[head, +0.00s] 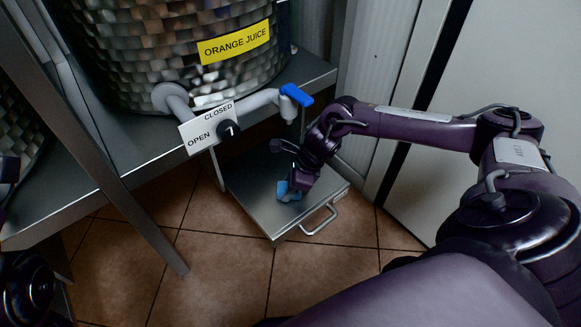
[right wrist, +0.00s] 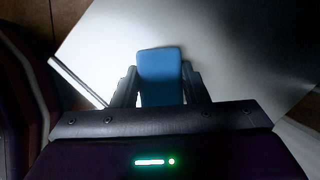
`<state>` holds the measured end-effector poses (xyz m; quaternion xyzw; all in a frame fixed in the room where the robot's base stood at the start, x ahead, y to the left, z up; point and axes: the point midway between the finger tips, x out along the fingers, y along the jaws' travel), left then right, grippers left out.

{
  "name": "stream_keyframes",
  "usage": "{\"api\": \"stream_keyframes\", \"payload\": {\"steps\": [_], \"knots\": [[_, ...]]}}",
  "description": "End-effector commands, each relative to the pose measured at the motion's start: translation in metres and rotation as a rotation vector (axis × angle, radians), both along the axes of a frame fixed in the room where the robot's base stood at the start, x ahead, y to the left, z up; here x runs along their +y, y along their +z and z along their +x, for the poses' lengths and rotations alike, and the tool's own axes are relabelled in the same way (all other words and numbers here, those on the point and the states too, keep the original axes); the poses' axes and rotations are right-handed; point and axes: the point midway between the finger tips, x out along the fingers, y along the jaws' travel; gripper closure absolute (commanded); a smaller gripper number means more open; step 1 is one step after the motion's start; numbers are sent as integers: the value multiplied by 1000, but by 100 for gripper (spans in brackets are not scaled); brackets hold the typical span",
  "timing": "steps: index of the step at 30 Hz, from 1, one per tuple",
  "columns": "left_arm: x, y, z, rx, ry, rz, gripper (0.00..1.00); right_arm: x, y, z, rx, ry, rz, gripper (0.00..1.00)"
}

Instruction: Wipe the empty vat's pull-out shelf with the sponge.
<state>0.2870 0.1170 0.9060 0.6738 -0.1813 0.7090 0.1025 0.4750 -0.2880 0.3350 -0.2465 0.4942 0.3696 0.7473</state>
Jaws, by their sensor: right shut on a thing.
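The pull-out shelf (head: 245,183) is a flat metal tray with a front handle (head: 319,219), below the orange juice vat (head: 180,50). It also fills much of the right wrist view (right wrist: 235,50). The blue sponge (head: 288,193) is at the shelf's surface, near its front right part. My right gripper (head: 292,186) points down over the shelf and is shut on the sponge, which shows between its fingers in the right wrist view (right wrist: 160,75). Whether the sponge presses on the shelf is hard to tell. My left gripper is not clearly visible.
A tap with a blue lever (head: 296,95) and an OPEN/CLOSED dial plate (head: 208,127) sticks out above the shelf. The metal stand (head: 135,135) and its leg are at left. A pale panel (head: 460,60) stands at right. The tiled floor (head: 225,265) in front is clear.

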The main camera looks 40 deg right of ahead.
Motion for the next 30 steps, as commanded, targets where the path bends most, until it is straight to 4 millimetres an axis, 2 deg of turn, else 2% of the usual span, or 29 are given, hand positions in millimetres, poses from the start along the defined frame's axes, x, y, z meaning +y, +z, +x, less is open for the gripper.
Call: {"api": "stream_keyframes", "payload": {"steps": [4,19,30], "knots": [[0,7,0,1,-1,0,38,1,6,-4,11,4,-1,85],[0,46,0,0,0,0,38,0,57,-2,4,2,0,85],[0,47,0,0,0,0,38,0,59,-1,3,1,0,85]]}}
